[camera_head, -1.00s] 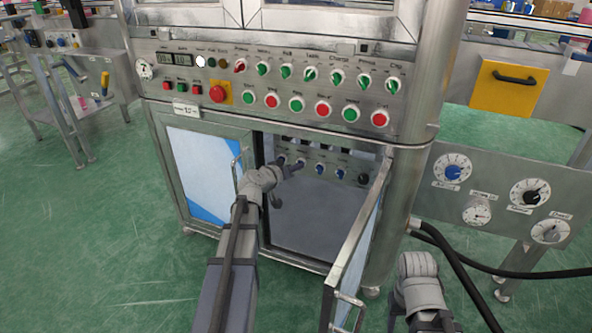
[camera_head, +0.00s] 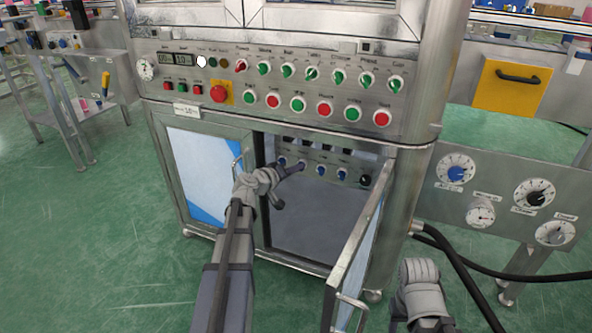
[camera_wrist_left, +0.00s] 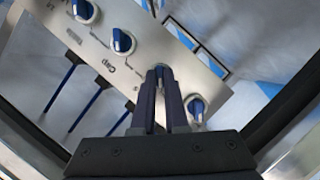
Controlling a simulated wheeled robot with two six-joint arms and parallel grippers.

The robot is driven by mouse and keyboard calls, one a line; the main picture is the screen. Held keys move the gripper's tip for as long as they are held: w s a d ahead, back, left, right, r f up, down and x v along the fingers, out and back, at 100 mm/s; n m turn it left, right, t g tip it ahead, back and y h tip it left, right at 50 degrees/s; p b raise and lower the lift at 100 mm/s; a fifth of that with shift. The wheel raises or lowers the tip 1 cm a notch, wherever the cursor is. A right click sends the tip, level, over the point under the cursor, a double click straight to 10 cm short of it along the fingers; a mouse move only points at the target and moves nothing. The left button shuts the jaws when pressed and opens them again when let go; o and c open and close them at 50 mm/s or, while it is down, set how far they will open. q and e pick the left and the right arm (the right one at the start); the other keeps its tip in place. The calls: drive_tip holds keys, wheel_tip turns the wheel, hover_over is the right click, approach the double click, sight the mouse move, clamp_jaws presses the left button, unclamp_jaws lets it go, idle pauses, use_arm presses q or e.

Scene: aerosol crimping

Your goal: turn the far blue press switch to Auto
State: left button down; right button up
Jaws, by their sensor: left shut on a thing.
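A small panel (camera_head: 330,171) inside the open lower cabinet carries a row of blue switches. My left gripper (camera_head: 299,166) reaches into the cabinet at the second blue switch from the left. In the left wrist view its fingers (camera_wrist_left: 161,76) are shut on that blue switch (camera_wrist_left: 160,70), which is mostly hidden between them. Two free blue switches (camera_wrist_left: 122,41) show toward the upper left there, and another blue switch (camera_wrist_left: 196,107) shows to the lower right. The gripped switch's pointer and its labels cannot be read. My right gripper is out of view; only part of that arm shows at lower right.
The open right cabinet door (camera_head: 356,262) stands out to the right of my left arm. The closed left door (camera_head: 205,172) is beside it. Above is the main panel (camera_head: 300,75) with green and red controls. A black hose (camera_head: 455,262) hangs at right.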

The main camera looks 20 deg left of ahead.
use_arm(q)
drive_tip(key=c, duration=0.9)
unclamp_jaws()
drive_tip(key=shift+c, duration=0.2)
drive_tip(key=shift+s, duration=0.1)
drive_tip(key=p+v, duration=0.2)
drive_tip(key=v, duration=0.5)
drive_tip(key=shift+s, duration=0.3)
drive_tip(key=shift+a, duration=0.1)
